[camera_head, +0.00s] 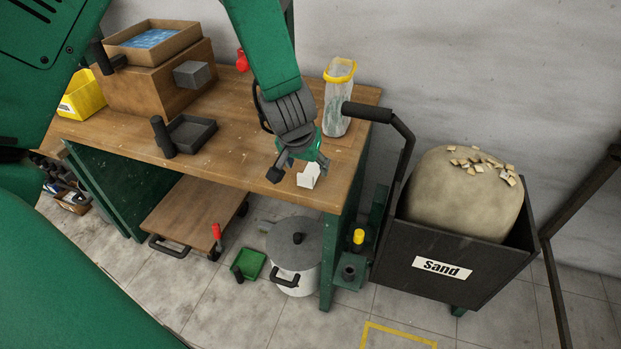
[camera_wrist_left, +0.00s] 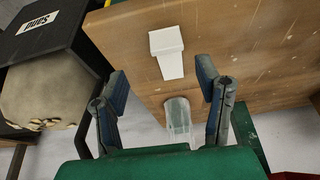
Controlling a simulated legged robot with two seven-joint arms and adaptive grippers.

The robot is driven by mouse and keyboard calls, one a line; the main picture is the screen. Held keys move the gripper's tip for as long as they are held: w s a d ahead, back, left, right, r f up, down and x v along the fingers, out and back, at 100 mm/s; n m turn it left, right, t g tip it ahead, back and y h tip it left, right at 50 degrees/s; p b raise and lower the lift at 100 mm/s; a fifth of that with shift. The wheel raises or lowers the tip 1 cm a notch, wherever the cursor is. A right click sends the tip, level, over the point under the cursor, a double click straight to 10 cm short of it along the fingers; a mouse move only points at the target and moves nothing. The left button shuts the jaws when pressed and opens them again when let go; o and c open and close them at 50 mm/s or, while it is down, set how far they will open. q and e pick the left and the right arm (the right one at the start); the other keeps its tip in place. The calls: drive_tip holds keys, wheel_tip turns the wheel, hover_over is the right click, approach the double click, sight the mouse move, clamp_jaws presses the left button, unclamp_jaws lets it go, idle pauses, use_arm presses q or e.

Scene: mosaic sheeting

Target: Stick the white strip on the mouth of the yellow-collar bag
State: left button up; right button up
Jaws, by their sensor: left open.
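The white strip (camera_head: 309,177), a small folded-looking white piece, is on the wooden bench near its front right edge. In the left wrist view the white strip (camera_wrist_left: 168,52) lies beyond the fingertips, apart from them. The clear bag (camera_head: 336,112) with a yellow collar (camera_head: 340,71) stands upright at the bench's back right. In the left wrist view the see-through bag (camera_wrist_left: 178,118) shows partly between the fingers; its collar is not clear there. My left gripper (camera_head: 298,167) is open and empty, pointing down above the bench beside the strip; its fingers also show in the wrist view (camera_wrist_left: 163,84). My right gripper is not in view.
The bench (camera_head: 235,150) also holds a dark tray (camera_head: 190,132), a wooden box (camera_head: 150,85) and a yellow bin (camera_head: 82,97). A black sand cart (camera_head: 400,250) stands right of the bench, its handle (camera_head: 367,112) close to the bag. A lidded pot (camera_head: 297,262) stands below.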

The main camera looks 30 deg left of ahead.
sight(305, 176)
use_arm(q)
drive_tip(key=shift+a+f, duration=0.2)
drive_tip(key=shift+f, duration=0.4)
drive_tip(key=b+x, duration=0.1)
drive_tip(key=x, duration=0.1)
drive_tip(key=b+x, duration=0.1)
drive_tip(key=x, duration=0.2)
drive_tip(key=shift+s+a+f, duration=0.1)
drive_tip(key=shift+s+a, duration=0.15)
drive_tip(key=c, duration=0.9)
